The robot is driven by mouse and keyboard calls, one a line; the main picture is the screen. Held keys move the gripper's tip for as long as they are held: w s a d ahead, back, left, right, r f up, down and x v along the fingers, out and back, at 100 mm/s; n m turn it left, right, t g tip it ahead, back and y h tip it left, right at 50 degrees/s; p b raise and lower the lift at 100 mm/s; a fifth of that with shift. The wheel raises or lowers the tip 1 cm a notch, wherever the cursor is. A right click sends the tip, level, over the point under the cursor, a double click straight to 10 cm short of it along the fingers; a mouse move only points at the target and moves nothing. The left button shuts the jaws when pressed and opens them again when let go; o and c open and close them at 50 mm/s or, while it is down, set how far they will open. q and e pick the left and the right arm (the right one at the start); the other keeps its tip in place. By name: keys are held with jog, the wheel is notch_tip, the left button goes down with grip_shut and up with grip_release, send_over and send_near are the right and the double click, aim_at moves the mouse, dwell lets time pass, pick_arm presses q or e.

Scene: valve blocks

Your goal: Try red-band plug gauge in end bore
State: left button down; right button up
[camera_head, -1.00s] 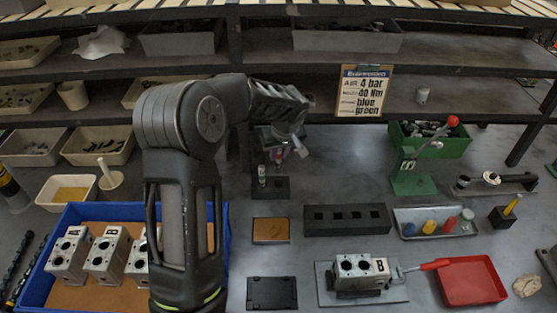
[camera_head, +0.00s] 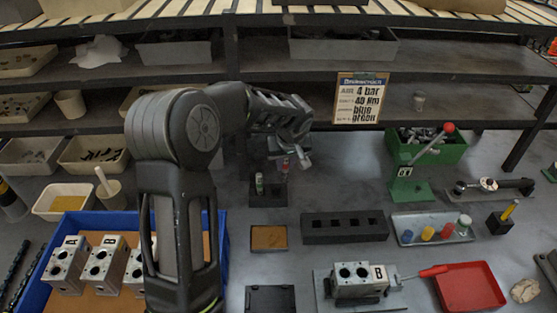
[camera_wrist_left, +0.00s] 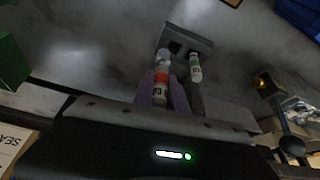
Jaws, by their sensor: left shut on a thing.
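My left gripper (camera_head: 285,160) is shut on the red-band plug gauge (camera_head: 285,170), above the right part of a small dark gauge stand (camera_head: 268,199). In the left wrist view the red-band gauge (camera_wrist_left: 161,78) is between the fingers, and an open hole shows in the stand (camera_wrist_left: 203,45) beyond it. The green-band gauge (camera_head: 259,183) stands upright in the stand's other hole; it also shows in the wrist view (camera_wrist_left: 195,68). A valve block marked B (camera_head: 352,285) sits on a grey plate, two bores facing up. My right gripper is out of view.
A blue tray (camera_head: 219,255) with several valve blocks lies at left. A dark slotted rack (camera_head: 345,237), a tray of coloured plugs (camera_head: 405,238), a green lever press (camera_head: 408,190) and a red tray (camera_head: 468,286) are at right. Shelves span the back.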

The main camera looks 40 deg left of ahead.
pick_arm(q)
jog(key=s+d+m+t+h+b, duration=0.1)
jog(key=s+d+m+h, duration=0.2)
jog(key=d+m, duration=0.6)
jog(key=s+d, duration=0.1)
jog(key=d, duration=1)
jog(key=shift+f, duration=0.15)
